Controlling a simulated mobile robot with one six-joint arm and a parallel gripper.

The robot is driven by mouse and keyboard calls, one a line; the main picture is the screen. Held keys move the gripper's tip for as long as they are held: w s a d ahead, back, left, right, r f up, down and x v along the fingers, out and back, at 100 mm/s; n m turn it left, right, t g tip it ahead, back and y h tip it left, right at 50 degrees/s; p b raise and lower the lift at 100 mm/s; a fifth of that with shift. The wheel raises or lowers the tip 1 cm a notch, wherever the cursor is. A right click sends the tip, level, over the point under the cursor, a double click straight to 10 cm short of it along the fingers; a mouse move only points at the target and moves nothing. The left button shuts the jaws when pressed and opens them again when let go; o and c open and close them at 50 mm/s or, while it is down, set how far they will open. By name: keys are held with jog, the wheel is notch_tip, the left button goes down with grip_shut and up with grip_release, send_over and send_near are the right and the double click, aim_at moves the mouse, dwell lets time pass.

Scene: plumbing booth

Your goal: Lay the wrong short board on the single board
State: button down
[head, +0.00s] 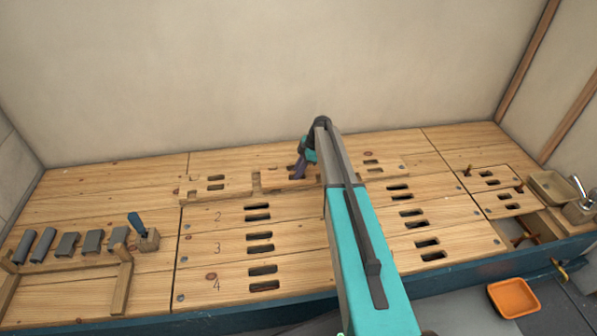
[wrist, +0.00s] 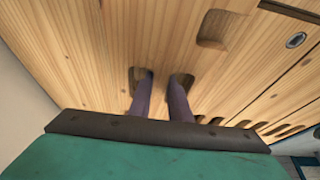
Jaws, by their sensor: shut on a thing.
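My gripper (head: 296,176) reaches down at the back middle of the bench in the head view. In the wrist view its two dark fingers (wrist: 161,90) go into two slots of a pale wooden board (wrist: 70,55), shut on the wood between them. This short board (head: 272,180) shows in the head view beneath my gripper, partly hidden by it. Another short slotted board (head: 232,190) lies to its left, and a slotted board (head: 393,168) lies to its right behind my arm. I cannot tell which board is the single board, nor whether the gripped board is lifted.
Long slotted boards numbered 2, 3 and 4 (head: 217,250) fill the front middle. Grey pieces and a blue-handled tool (head: 136,222) stand at left. Smaller slotted panels (head: 490,178), an open recess (head: 530,232) and a wooden tray (head: 552,186) are at right. An orange tray (head: 514,298) is below.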

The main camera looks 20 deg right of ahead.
jog(key=shift+s+f, duration=0.2)
jog(key=shift+f, duration=0.45)
jog(key=c, duration=1.6)
grip_release()
jog(key=shift+f, duration=0.15)
jog(key=shift+w, duration=0.1)
jog(key=shift+w+r, duration=0.15)
jog(key=shift+r, duration=0.05)
jog(key=shift+r, duration=0.1)
jog(key=p+v, duration=0.4)
jog(key=v, duration=1)
